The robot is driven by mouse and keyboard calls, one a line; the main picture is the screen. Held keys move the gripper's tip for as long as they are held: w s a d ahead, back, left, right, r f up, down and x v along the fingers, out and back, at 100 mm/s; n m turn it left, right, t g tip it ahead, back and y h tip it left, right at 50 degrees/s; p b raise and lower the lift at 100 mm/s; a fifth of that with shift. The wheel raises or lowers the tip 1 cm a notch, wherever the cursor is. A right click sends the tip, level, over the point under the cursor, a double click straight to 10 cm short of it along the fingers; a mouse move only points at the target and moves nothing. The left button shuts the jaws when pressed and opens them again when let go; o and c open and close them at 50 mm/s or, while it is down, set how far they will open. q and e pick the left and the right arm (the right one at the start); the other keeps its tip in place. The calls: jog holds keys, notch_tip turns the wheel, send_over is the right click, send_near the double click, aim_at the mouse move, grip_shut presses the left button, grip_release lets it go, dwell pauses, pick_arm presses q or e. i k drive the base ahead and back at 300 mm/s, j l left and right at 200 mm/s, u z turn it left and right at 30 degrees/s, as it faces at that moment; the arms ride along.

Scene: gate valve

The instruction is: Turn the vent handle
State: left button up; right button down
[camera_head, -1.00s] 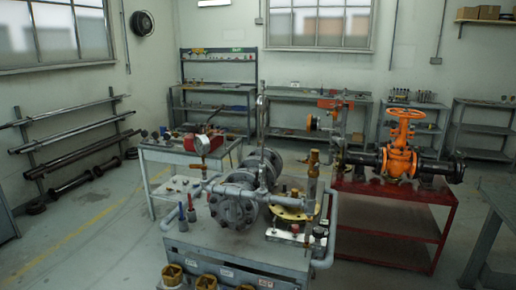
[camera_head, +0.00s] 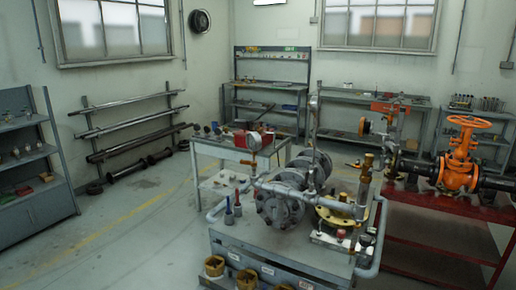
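Neither of my grippers shows in the head view. A grey pipe-and-valve assembly (camera_head: 280,208) with large bolted flanges stands on a grey bench in front of me. A blue handle (camera_head: 228,213) and a red handle (camera_head: 238,202) stand upright at its left front. A round gauge (camera_head: 254,141) rises on a thin orange-brown pipe behind them. A brass fitting (camera_head: 365,178) stands upright above a yellow flange (camera_head: 336,217) on the right. I cannot tell which part is the vent handle.
An orange gate valve (camera_head: 459,167) with a handwheel sits on a red table (camera_head: 440,228) at the right. A grey worktable (camera_head: 230,151) stands behind the bench. Shelves (camera_head: 36,205) stand at the left edge. The floor (camera_head: 130,235) at left is clear.

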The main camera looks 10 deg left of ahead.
aim_at(308, 175)
jog(key=i+j+z, duration=0.1)
jog(key=j, duration=1.2)
